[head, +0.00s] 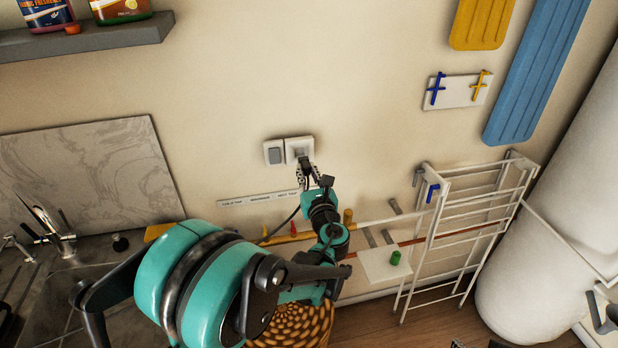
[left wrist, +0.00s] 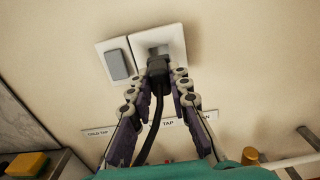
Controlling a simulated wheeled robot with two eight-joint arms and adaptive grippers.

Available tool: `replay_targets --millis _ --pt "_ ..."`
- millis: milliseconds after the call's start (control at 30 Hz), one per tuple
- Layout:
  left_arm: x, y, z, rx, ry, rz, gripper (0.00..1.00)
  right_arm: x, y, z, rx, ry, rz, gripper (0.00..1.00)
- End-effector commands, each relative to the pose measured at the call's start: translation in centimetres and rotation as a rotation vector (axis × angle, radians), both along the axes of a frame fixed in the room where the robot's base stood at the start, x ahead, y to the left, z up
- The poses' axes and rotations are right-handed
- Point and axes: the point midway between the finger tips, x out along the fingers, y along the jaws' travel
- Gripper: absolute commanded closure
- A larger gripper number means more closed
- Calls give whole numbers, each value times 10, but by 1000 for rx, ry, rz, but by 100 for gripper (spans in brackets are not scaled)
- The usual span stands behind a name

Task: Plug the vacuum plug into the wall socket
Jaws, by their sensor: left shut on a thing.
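The wall socket (head: 299,149) is a white square plate on the beige wall, beside a switch plate (head: 274,153). The socket (left wrist: 158,45) also shows in the left wrist view at the top middle. My left gripper (head: 306,172) is at the socket's lower edge, its fingers pointing up at the wall. It is shut on the black vacuum plug (left wrist: 158,68), whose cord hangs down between the fingers. The plug's head overlaps the lower part of the socket's face; I cannot tell whether its pins are inside. My right gripper is not in view.
A label strip (head: 258,198) is on the wall below the socket. A white drying rack (head: 462,225) stands at the right. A sink (head: 50,270) is at the left, and a grey shelf (head: 90,36) with bottles is above. A woven basket (head: 300,325) is below my arm.

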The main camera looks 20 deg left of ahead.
Motion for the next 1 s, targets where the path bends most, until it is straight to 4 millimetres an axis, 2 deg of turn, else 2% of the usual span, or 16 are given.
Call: replay_targets --millis 300,1000 --pt "21 15 0 0 0 -1 100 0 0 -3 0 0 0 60" --pt "23 17 0 0 0 0 100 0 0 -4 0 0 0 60"
